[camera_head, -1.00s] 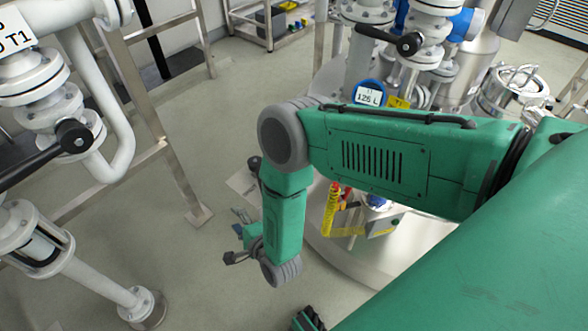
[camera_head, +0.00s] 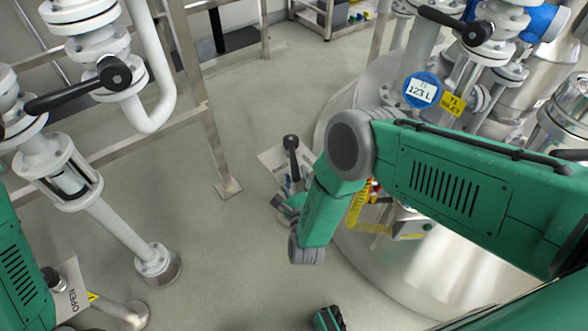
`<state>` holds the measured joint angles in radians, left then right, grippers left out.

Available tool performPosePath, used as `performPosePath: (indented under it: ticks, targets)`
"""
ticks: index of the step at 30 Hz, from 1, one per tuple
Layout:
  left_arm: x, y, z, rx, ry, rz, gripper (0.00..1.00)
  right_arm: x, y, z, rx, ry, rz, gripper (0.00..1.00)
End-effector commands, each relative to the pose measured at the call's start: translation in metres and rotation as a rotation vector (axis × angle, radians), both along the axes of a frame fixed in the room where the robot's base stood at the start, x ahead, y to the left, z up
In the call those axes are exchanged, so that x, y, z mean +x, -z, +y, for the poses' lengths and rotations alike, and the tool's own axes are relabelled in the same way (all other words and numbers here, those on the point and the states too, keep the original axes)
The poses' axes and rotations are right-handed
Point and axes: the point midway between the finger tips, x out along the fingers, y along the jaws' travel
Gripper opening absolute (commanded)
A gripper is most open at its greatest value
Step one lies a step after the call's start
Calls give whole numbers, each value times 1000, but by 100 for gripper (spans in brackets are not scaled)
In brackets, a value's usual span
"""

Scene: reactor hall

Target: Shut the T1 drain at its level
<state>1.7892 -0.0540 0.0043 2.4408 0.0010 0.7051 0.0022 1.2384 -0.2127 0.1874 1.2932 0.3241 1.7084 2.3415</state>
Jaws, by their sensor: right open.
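The blue round T1 level display (camera_head: 422,91) at the upper right appears to read 123 L. It is by the big steel tank (camera_head: 400,265). A black upright lever (camera_head: 291,152) stands over a pale plate left of the tank; I cannot tell for sure that it is the T1 drain handle. My right gripper (camera_head: 287,203) hangs below the lever, partly hidden by its own green wrist. It is open, and I see nothing between its fingers. My left arm enters at the lower left edge; its gripper is not in view.
White piping with a black lever (camera_head: 80,90) stands at the left. Below it lies a plate marked OPEN (camera_head: 75,295). A yellow T1 inlet tag (camera_head: 453,104) and another black lever (camera_head: 455,24) are at the upper right. The floor (camera_head: 235,265) in the middle is clear.

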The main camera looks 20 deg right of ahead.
Motion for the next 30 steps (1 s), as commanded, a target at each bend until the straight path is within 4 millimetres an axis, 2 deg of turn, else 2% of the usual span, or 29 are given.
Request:
performPosePath:
  ticks: [3,6,18,19,21,22,30]
  targets:
    - [0,8,0,0,1,0,0,19,1,-3,-1,0,-2,40]
    - [0,11,0,-1,1,0,0,29,0,-4,-4,-1,-2,40]
    - [0,12,0,0,1,0,0,36,-1,-5,-3,-1,0,40]
    - [0,12,0,0,1,0,0,36,-1,-6,-2,-1,1,33]
    - [0,12,0,0,1,0,0,36,-1,-6,-2,-1,1,8]
    - [0,12,0,0,1,0,0,36,-1,-6,-2,-1,1,0]
    - [0,14,0,0,1,0,0,38,1,-8,-1,9,4,0]
